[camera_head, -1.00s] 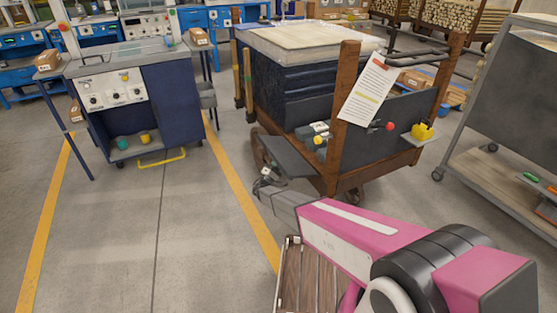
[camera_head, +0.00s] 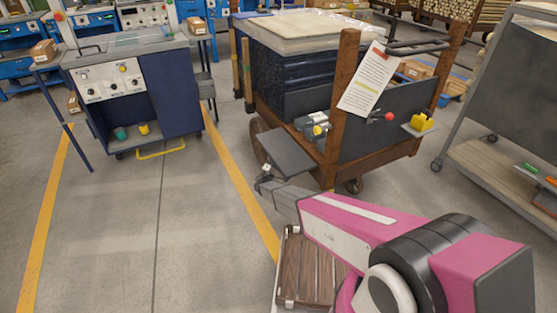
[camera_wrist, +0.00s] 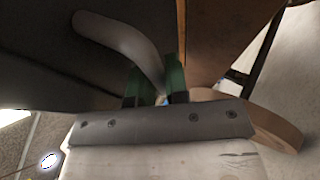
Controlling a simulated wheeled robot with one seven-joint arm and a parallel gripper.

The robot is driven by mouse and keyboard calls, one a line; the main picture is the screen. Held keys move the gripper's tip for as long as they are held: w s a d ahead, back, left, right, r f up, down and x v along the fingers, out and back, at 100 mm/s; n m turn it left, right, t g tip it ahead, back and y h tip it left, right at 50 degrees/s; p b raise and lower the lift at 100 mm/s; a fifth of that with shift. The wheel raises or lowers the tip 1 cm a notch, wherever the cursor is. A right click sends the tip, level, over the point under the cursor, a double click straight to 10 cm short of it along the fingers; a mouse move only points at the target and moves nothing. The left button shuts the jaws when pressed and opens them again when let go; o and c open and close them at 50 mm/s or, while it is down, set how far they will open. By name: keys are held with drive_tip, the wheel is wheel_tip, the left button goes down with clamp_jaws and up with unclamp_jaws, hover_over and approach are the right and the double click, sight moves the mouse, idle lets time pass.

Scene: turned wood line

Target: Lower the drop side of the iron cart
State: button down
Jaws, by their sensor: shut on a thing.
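The iron cart (camera_head: 331,150) has rust-brown posts and dark panels and stands right of the middle in the head view. Its drop side, a dark grey flap (camera_head: 286,152), sticks out from the cart's near left side at a slant. My gripper (camera_head: 263,181) is at the flap's outer lower edge. In the wrist view my green-padded fingers (camera_wrist: 153,92) are shut on a curved grey handle (camera_wrist: 112,32) in front of a dark panel (camera_wrist: 40,60). The fingertips are small and partly hidden in the head view.
A blue control cabinet (camera_head: 135,100) stands to the left, with clear floor between. A slatted wooden thing (camera_head: 308,268) lies below my arm. A grey-panelled rack (camera_head: 500,90) stands at the right. A paper sheet (camera_head: 368,82) hangs on the cart's post.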

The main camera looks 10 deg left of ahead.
drive_tip(key=c, duration=1.1)
unclamp_jaws()
drive_tip(key=shift+c, duration=0.2)
drive_tip(key=v, duration=1.1)
